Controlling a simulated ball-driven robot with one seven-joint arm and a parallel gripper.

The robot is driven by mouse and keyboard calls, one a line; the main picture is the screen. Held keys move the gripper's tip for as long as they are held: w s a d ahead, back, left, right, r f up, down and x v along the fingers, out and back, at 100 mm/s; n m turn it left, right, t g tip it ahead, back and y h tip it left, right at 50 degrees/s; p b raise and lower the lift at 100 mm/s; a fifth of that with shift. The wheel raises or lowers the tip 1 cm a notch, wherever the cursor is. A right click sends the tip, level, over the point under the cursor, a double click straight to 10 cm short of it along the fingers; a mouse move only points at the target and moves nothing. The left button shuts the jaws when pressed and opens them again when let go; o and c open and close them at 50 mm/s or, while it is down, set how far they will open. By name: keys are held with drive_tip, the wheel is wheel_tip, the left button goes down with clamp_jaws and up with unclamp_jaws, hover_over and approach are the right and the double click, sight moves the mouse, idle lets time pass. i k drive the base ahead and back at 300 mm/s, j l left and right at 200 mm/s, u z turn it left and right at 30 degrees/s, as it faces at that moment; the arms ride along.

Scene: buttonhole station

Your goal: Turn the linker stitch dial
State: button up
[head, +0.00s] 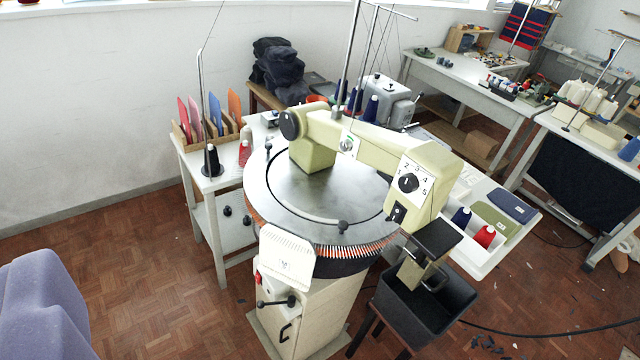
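The linker (440,158) is a cream machine whose arm reaches over a large round grey dial plate (300,190) ringed with orange-brown points. The stitch dial (408,183) is a black round knob on a white plate at the right end of that arm, facing me. Small numbers, including 2, 3, 4 and 5, stand around the knob. A light mark shows on the knob, but it is too small to tell which number it points at. Nothing touches the dial. My gripper is not in view.
A black bin (425,318) on a stool stands below the dial. A side table at left holds coloured cards (195,122) and cones. Thread stands (350,60) rise behind the linker. A purple seat (45,305) is at lower left. Parquet floor (170,290) is clear between.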

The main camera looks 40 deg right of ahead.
sight(409, 183)
drive_tip(key=k+j+z, duration=0.15)
drive_tip(key=j+z, duration=0.2)
drive_tip(key=k+j+z, duration=0.45)
drive_tip(key=z, duration=0.2)
